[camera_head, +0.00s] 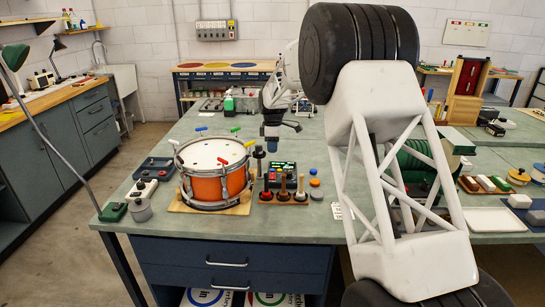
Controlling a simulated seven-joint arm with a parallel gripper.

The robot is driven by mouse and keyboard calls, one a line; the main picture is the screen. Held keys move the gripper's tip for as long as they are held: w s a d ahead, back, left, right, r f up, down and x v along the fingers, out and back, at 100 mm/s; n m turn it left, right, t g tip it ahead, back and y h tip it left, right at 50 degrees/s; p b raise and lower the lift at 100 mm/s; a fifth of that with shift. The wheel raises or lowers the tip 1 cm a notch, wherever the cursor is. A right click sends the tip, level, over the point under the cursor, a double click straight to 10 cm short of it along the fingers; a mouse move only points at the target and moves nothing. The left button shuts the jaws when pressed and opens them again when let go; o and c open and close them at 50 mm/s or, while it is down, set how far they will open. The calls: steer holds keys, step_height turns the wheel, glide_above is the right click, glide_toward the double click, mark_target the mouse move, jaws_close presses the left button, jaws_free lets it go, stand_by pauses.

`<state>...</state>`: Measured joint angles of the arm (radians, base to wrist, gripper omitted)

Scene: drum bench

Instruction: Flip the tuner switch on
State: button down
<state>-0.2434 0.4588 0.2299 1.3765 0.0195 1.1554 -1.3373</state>
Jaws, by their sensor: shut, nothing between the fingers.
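The tuner (281,180) looks to be the small dark box with a lit green display, standing on the bench just right of the drum. Its switch is too small to tell apart, and so is the switch's position. My gripper (271,149) points down above and slightly left of the tuner's display, shut and empty. I cannot tell whether it touches anything.
An orange drum (213,190) with coloured keys stands on a wooden board left of the tuner. My arm hides the bench's middle right.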

steer(key=shift+s+r, duration=0.15)
steer(key=shift+r, duration=0.9)
steer(key=shift+s+d, duration=0.1)
steer(key=s+d+r+m+t, duration=0.1)
steer(key=s+d+r+m, duration=0.3)
steer(key=s, duration=0.5)
steer(key=s+d+r+m, duration=0.2)
steer(key=s+d+r, duration=0.4)
steer(key=s, duration=0.3)
steer(key=s+d+r+m+t, duration=0.1)
steer(key=s+d+r+m, duration=0.1)
steer(key=s+d+r, duration=0.5)
steer(key=s+d+f+m, duration=0.2)
steer(key=s+m, duration=0.1)
steer(key=s, duration=0.9)
steer(key=s+d+f+m+t, duration=0.1)
steer(key=s+d+f+m, duration=0.1)
steer(key=s, duration=1.1)
steer(key=s+d+f+m, duration=0.2)
steer(key=s+f+m, duration=0.2)
steer(key=s, duration=0.9)
steer(key=shift+d+m+t, duration=0.3)
steer(key=shift+d+m, duration=0.05)
steer(key=shift+m, duration=0.25)
